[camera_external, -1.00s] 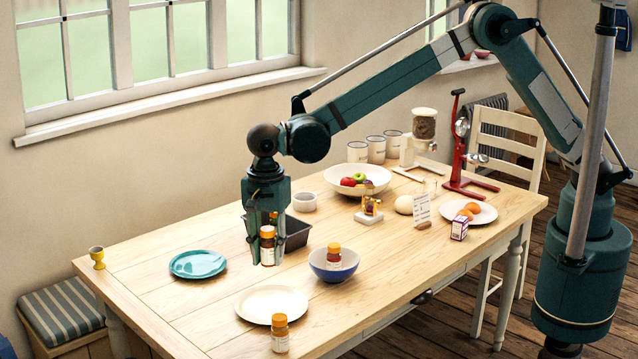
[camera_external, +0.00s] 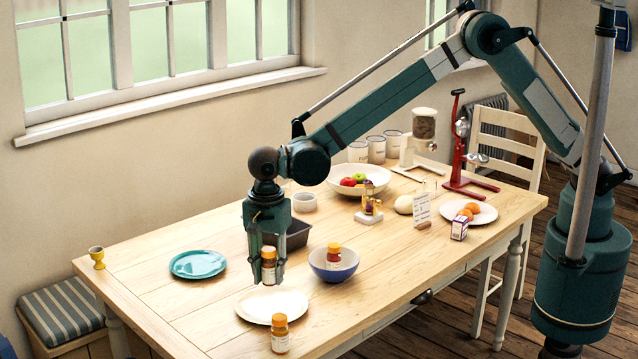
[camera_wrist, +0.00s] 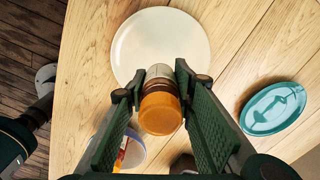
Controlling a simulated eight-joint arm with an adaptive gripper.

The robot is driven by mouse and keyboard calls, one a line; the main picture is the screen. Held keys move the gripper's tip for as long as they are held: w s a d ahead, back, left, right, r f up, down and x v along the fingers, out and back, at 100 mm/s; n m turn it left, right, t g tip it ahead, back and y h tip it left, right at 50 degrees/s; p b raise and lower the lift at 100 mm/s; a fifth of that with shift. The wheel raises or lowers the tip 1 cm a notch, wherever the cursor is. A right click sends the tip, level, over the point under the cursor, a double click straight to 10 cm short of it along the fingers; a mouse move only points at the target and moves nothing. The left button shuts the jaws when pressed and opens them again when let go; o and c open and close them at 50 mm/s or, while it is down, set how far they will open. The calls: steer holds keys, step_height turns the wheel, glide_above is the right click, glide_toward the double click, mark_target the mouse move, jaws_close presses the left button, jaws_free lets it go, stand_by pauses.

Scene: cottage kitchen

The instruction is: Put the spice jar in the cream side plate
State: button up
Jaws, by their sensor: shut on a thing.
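My gripper (camera_external: 268,277) is shut on a spice jar (camera_external: 268,266) with an orange lid, held upright above the table. In the wrist view the jar (camera_wrist: 160,110) is between the two fingers, lid towards the camera. The cream side plate (camera_external: 262,294) lies empty on the table, just below and in front of the jar in the external view. In the wrist view the plate (camera_wrist: 160,40) is directly beyond the jar. Two similar orange-lidded jars are in view: one (camera_external: 280,335) stands by the plate's front edge, the other (camera_external: 334,251) is in the blue-and-white bowl (camera_external: 330,270).
A teal plate (camera_external: 198,265) lies to the left. A dark tin (camera_external: 296,234) stands behind my gripper. A white fruit bowl (camera_external: 345,188), a red stand (camera_external: 459,160) and a plate with orange fruit (camera_external: 485,217) are farther right.

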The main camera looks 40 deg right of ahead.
mark_target(269, 248)
steer(key=shift+f, duration=1.9)
steer(key=shift+f+b, duration=0.55)
steer(key=shift+f, duration=1.35)
steer(key=shift+f, duration=0.15)
steer(key=o, duration=1)
steer(key=shift+c, duration=0.2)
step_height(269, 248, up, 12)
steer(key=shift+r+p, duration=0.2)
steer(key=shift+p, duration=0.6)
steer(key=shift+d, duration=0.1)
